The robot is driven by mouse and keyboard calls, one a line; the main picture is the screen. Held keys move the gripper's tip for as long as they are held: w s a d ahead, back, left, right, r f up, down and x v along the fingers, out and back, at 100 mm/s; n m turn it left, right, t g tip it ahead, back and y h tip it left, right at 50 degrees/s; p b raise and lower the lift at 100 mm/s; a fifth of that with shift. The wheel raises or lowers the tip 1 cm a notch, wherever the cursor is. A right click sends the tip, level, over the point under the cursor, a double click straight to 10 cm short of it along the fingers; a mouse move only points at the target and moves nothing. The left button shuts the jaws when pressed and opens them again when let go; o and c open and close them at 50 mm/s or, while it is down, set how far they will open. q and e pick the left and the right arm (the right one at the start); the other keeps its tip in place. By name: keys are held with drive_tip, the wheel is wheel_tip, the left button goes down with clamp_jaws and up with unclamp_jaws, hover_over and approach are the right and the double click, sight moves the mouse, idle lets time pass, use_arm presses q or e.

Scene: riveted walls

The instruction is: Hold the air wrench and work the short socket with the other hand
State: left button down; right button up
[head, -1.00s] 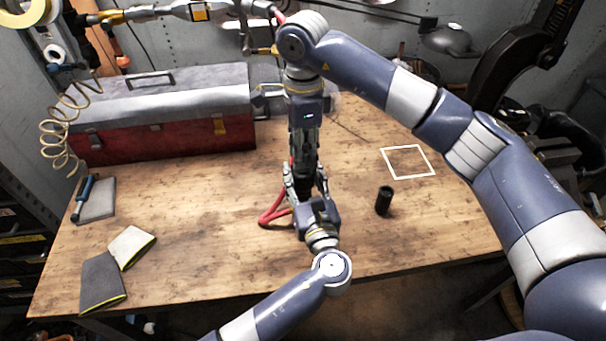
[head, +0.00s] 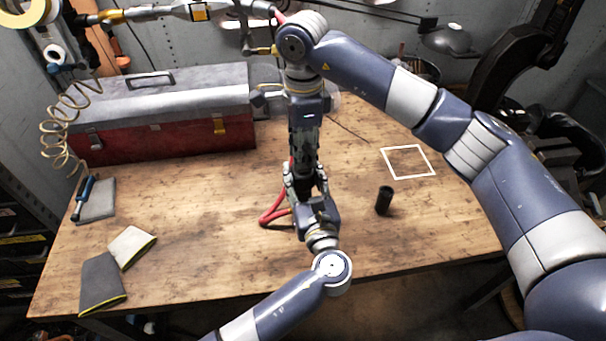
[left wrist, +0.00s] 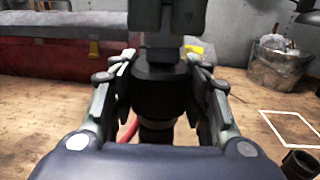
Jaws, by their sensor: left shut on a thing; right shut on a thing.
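My left gripper (head: 307,190) reaches up from the bottom of the head view. In the left wrist view its two fingers (left wrist: 160,92) close on the dark body of the air wrench (left wrist: 155,103). A red hose (head: 272,213) comes off beside it; most of the wrench is hidden by the grippers. My right gripper (head: 305,172) points straight down from above, in line over the left one. Its dark fingers (left wrist: 167,18) are shut at the wrench's upper end, around the short socket, which is largely hidden.
A black cylindrical socket (head: 384,200) stands upright on the wooden table (head: 200,235), near a white square outline (head: 408,147). A red toolbox (head: 165,140) stands at the back left. Gloves (head: 103,284) and a blue-handled tool (head: 83,197) lie at left. The front right is clear.

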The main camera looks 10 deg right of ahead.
clamp_jaws()
drive_tip(key=shift+r, duration=0.3)
use_arm(q)
drive_tip(key=shift+w+f, duration=0.15)
use_arm(e)
drive_tip(key=shift+w+r, duration=0.15)
drive_tip(key=shift+r, duration=0.6)
drive_tip(key=shift+o, duration=1.6)
unclamp_jaws()
drive_tip(key=shift+f, duration=0.1)
clamp_jaws()
